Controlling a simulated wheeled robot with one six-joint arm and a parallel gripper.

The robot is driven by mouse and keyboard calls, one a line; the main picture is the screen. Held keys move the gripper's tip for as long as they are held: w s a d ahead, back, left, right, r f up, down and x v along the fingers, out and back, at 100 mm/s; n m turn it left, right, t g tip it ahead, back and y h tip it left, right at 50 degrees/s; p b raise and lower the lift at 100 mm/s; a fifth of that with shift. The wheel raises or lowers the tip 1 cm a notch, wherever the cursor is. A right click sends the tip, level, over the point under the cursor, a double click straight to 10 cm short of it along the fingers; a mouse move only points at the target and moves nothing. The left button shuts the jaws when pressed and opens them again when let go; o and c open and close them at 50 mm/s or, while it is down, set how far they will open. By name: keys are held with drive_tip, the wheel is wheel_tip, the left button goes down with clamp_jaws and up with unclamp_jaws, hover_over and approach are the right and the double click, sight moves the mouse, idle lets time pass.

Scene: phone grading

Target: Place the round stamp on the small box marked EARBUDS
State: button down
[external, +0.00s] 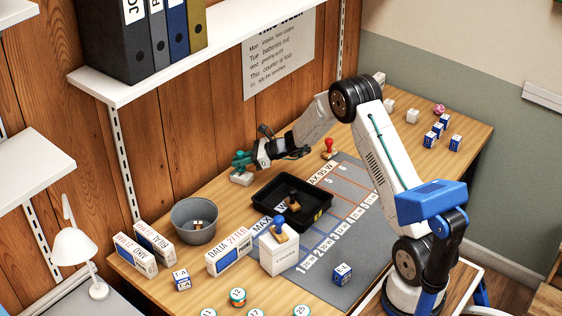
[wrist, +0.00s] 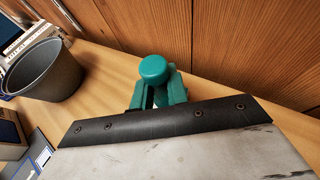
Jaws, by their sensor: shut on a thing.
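My gripper (external: 243,160) is near the wood wall, behind the black tray, shut on a teal stamp with a round knob (wrist: 153,70). In the external view the teal stamp and the fingertips blur together, just above a low white block (external: 241,179); I cannot tell whether they touch. The stamp's lower part is hidden in the wrist view. A white box (external: 277,258) stands near the front of the table with small, unclear lettering. A blue-topped stamp (external: 279,229) with a tan body stands on it. I cannot make out the word EARBUDS for certain on any box.
A black tray (external: 263,200) holds a black-handled stamp (external: 294,201). A red-handled stamp (external: 329,148) stands behind it. A grey bin (external: 194,233) and a DALIA box (external: 229,252) are to the left. The wood wall (wrist: 235,40) is close behind my gripper. Small cubes stand at the far right.

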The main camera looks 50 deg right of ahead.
drive_tip(key=shift+f, duration=0.8)
drive_tip(key=shift+f, duration=0.1)
drive_tip(key=c, duration=1.4)
unclamp_jaws()
